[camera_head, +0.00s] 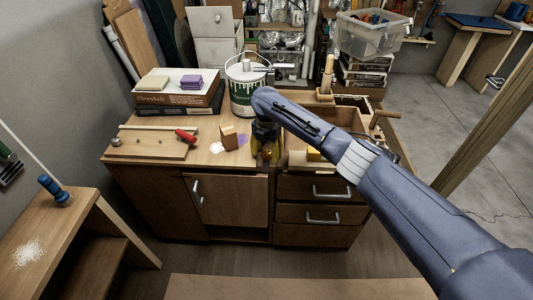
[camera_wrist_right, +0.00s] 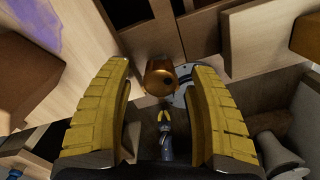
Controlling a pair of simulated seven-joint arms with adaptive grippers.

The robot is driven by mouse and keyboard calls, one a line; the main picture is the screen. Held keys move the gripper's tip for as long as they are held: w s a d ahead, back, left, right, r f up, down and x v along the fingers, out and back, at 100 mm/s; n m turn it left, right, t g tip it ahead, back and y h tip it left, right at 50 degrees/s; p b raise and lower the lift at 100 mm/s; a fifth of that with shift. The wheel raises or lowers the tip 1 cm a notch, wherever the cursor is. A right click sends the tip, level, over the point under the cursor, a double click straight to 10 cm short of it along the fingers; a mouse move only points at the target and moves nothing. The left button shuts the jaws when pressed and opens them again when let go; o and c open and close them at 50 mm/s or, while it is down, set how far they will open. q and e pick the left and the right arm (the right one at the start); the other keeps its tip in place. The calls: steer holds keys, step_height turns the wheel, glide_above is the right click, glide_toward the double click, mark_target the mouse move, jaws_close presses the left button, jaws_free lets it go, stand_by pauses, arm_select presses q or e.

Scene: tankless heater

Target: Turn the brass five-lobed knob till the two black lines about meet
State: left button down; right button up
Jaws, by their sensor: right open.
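The brass knob (camera_wrist_right: 158,70) shows in the right wrist view, rounded and shiny, with a small dark spot on it. Part of a pale grey disc (camera_wrist_right: 185,73) with dark marks shows behind it. I cannot make out its lobes or the two black lines clearly. My right gripper (camera_wrist_right: 159,88) is open, with its yellow ridged fingers on either side of the knob and gaps between. In the head view my right gripper (camera_head: 267,147) points down at the front of the workbench (camera_head: 225,165) and mostly hides the knob. My left gripper is not in view.
A wooden block (camera_head: 228,137) stands left of my right gripper, and a paint can (camera_head: 245,92) stands behind it. A board (camera_head: 150,148) with a red-handled tool (camera_head: 186,136) lies further left. An open wooden box (camera_head: 340,125) is to the right.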

jaws_close()
stand_by(0.4)
steer(key=shift+m, duration=0.3)
steer(key=m, duration=0.4)
steer(key=shift+m, duration=0.4)
steer(key=m, duration=1)
steer(key=shift+w+r+m, duration=0.1)
steer(key=shift+m, duration=0.3)
steer(key=m, duration=0.5)
steer(key=shift+r, duration=0.1)
